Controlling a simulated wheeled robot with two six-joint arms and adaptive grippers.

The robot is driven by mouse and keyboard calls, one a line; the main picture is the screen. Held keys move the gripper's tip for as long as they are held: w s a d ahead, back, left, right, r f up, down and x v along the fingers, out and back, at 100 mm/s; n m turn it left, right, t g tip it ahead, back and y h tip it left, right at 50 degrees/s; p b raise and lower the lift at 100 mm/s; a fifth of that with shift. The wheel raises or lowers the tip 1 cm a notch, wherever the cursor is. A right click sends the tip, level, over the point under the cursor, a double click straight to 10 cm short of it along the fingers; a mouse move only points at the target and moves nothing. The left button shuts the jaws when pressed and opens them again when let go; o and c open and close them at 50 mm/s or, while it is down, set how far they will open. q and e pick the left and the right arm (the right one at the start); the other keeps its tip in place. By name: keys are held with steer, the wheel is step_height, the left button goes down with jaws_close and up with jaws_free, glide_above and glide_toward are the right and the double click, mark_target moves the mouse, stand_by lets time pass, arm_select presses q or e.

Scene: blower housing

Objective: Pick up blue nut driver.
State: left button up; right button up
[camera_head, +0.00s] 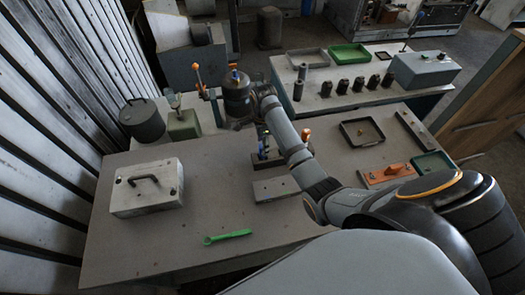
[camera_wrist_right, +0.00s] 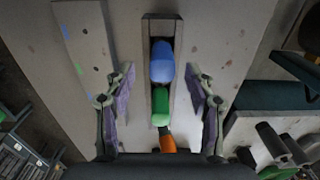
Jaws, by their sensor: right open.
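The blue nut driver (camera_wrist_right: 162,62) stands in a narrow grey rack (camera_wrist_right: 147,50) in the right wrist view, its rounded blue handle facing the camera. A green-handled driver (camera_wrist_right: 160,105) and an orange-handled one (camera_wrist_right: 168,143) are lined up with it in the same rack. My right gripper (camera_wrist_right: 162,82) is open, with one finger on each side of the row, apart from the handles. How far its tips are above the rack is hard to tell. In the head view my right arm partly hides the rack and its handles. My left gripper is not in view.
A grey plate (camera_head: 275,189) lies beside the rack. A green wrench (camera_head: 228,237) and a grey case with a handle (camera_head: 147,191) are on the table's left half. A dark tray (camera_head: 345,132) and an orange part (camera_head: 386,174) are at right.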

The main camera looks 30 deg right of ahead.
step_height(320, 180, down, 4)
steer(key=shift+w+r+p, duration=0.1)
steer(key=shift+p, duration=0.75)
steer(key=shift+w+f, duration=0.1)
steer(key=shift+f, duration=0.45)
jaws_close()
